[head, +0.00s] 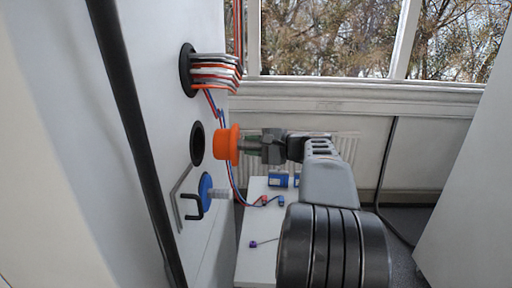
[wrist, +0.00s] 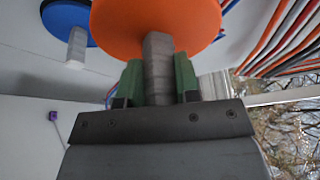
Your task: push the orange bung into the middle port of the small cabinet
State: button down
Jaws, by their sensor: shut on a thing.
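The orange bung (head: 227,145) is in my gripper (head: 248,145), which is shut on its grey stem. In the wrist view the stem (wrist: 158,65) stands between the green finger pads, and the orange disc (wrist: 150,20) faces away from my gripper. The cabinet (head: 190,25) is the white wall at left. Its middle port (head: 197,144) is a dark open hole with a black rim. The bung is just to the right of this port, apart from it in the head view, at about the same height. The bung's front face is hidden in the wrist view.
A bundle of grey and orange cables (head: 215,72) fills the port above. A blue bung (head: 205,192) with a grey stem sits in the place below, beside a black hook (head: 192,207). Red and blue wires hang close behind the orange bung. A white table (head: 262,235) stands lower down.

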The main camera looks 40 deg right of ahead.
aim_at(237, 145)
jog(key=shift+w+a, duration=1.15)
jog(key=shift+a, duration=0.25)
dwell(0.4)
jog(key=shift+w+a+b, duration=0.45)
jog(key=shift+w+a, duration=0.15)
jog(key=shift+a, duration=0.05)
dwell(1.0)
jog(key=shift+b, duration=0.35)
dwell(1.0)
jog(key=shift+w+a+b, duration=0.35)
jog(key=shift+w+a, duration=0.8)
jog(key=shift+a, duration=0.2)
dwell(1.9)
